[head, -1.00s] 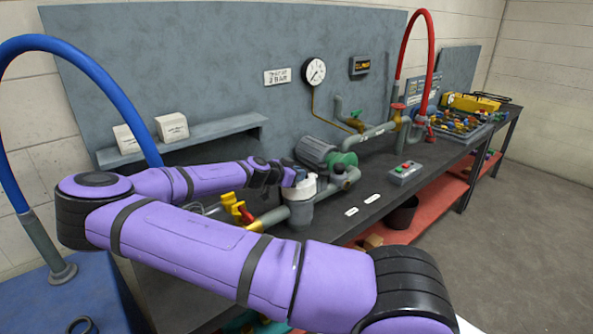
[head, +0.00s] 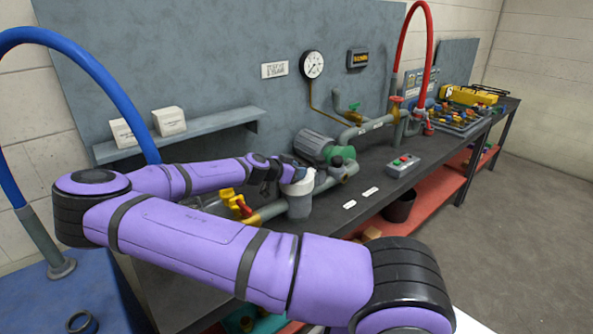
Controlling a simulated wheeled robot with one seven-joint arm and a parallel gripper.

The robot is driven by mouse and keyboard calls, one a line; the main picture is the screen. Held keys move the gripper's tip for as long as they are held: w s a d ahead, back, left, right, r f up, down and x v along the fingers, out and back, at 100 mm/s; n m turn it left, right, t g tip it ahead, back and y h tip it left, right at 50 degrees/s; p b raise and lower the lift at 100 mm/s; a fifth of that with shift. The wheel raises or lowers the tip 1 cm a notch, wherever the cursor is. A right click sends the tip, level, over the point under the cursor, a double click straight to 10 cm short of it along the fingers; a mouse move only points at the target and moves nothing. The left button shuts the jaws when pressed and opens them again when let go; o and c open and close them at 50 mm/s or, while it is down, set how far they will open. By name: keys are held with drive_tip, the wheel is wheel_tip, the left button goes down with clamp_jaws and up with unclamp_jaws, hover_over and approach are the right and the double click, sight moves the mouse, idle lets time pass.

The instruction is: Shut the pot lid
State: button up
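The pot (head: 299,208) is a grey upright cylinder in the pipework on the bench, left of the green-ended motor. Its white top part (head: 299,186) shows above the grey body; I cannot tell whether this is the lid, or how far any lid is open. My gripper (head: 287,170) is at the end of the purple arm, right at the top of the pot. It is small and dark, and partly hides the pot's upper edge. Whether it touches the pot, and whether its fingers are open or shut, is not clear.
A yellow and red valve handle (head: 236,203) stands just left of the pot. The grey motor (head: 313,146) with a green end is close behind. A button box (head: 403,165) lies to the right on the bench. Bare benchtop lies in front of it.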

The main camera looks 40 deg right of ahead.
drive_tip(key=v, duration=1)
drive_tip(key=shift+a+r, duration=0.2)
drive_tip(key=shift+a, duration=0.15)
